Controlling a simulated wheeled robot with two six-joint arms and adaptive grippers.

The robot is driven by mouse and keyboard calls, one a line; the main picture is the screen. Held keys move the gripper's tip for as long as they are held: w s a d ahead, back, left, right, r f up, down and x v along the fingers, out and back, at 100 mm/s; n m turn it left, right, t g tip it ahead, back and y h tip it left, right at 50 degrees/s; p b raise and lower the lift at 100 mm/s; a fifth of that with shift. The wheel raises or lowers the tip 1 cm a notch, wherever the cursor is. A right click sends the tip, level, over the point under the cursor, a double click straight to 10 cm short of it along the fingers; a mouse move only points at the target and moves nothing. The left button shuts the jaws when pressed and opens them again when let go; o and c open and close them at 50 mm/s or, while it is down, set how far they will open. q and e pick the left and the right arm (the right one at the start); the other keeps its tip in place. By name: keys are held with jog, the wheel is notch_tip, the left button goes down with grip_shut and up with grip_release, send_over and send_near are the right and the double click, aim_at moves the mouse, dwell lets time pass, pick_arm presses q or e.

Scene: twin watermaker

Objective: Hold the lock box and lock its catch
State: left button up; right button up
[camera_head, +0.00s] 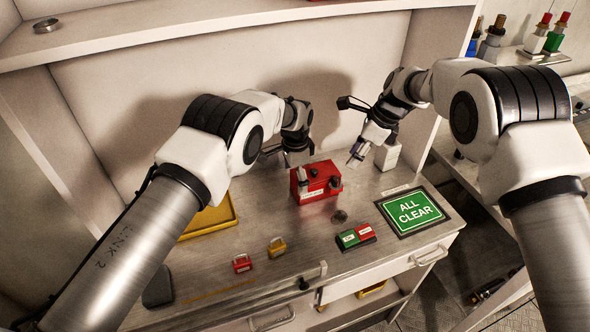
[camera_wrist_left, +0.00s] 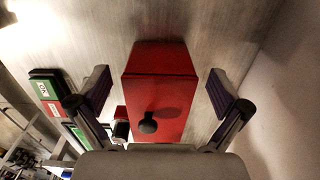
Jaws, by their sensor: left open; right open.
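The red lock box (camera_head: 316,190) stands on the metal worktop, with a pale label on its front. A dark round knob (camera_head: 335,182) shows near its right end, and a small grey and dark fitting is at its left end. My left gripper (camera_head: 291,154) is open just behind and above the box. In the left wrist view the box (camera_wrist_left: 165,75) lies between the spread fingers, apart from both, with a black knob (camera_wrist_left: 148,125). I cannot tell the catch's state. My right gripper (camera_head: 358,155) is open and empty, behind and right of the box.
A white block (camera_head: 387,156) stands close to my right gripper. Red (camera_head: 242,263) and yellow (camera_head: 277,247) padlocks lie front left; a yellow tray (camera_head: 212,220) is at left.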

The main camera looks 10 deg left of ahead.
aim_at(295, 196)
pick_arm(q)
notch_tip(295, 196, down, 4)
jog(key=shift+f, duration=0.2)
jog(key=c, duration=1.6)
jog(key=shift+o, duration=0.8)
jog(key=o, duration=1.4)
jog(key=c, duration=1.4)
